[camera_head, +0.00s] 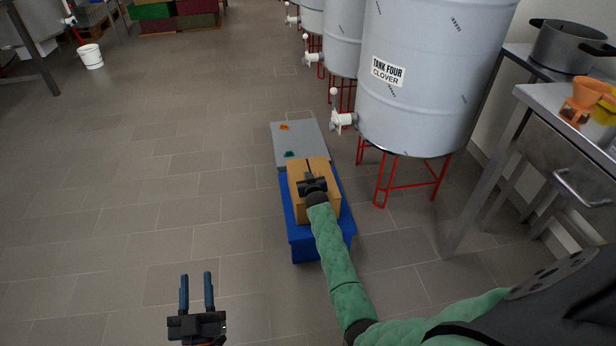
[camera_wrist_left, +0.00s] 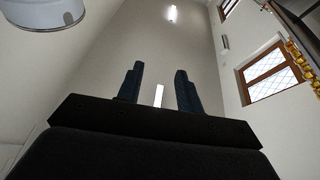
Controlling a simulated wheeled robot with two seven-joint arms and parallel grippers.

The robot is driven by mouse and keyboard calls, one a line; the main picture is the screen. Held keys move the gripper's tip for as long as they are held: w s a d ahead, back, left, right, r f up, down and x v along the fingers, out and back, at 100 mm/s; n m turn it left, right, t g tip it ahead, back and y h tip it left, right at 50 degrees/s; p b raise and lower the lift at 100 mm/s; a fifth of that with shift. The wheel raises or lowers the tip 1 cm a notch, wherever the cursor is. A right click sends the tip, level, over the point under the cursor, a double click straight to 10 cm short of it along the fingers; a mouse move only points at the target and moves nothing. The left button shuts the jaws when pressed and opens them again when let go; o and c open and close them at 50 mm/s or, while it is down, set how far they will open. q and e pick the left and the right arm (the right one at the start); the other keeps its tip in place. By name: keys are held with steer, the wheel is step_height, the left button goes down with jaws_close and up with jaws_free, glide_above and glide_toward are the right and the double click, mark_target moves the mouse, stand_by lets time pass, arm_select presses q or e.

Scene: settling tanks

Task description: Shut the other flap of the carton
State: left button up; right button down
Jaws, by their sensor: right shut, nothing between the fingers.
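The brown carton (camera_head: 298,206) stands on a blue stand or crate (camera_head: 303,246) in the middle of the head view. A dark seam runs across its top, and the visible top panels look roughly flat. My right gripper (camera_head: 311,184) is shut and empty, over the carton's top and at or very near it; contact is unclear. It and its wrist hide the middle and near part of the top. My left gripper (camera_head: 196,291) is open and empty, low over the floor left of the carton. Its spread fingers also show in the left wrist view (camera_wrist_left: 158,90).
A grey lid or platform (camera_head: 301,143) with orange and teal items lies just beyond the carton. Tank four (camera_head: 420,80), on red legs, stands to the right with its tap toward the carton. A steel table (camera_head: 560,110) is further right.

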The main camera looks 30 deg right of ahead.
arm_select(q)
steer(key=shift+f, duration=0.2)
stand_by(0.4)
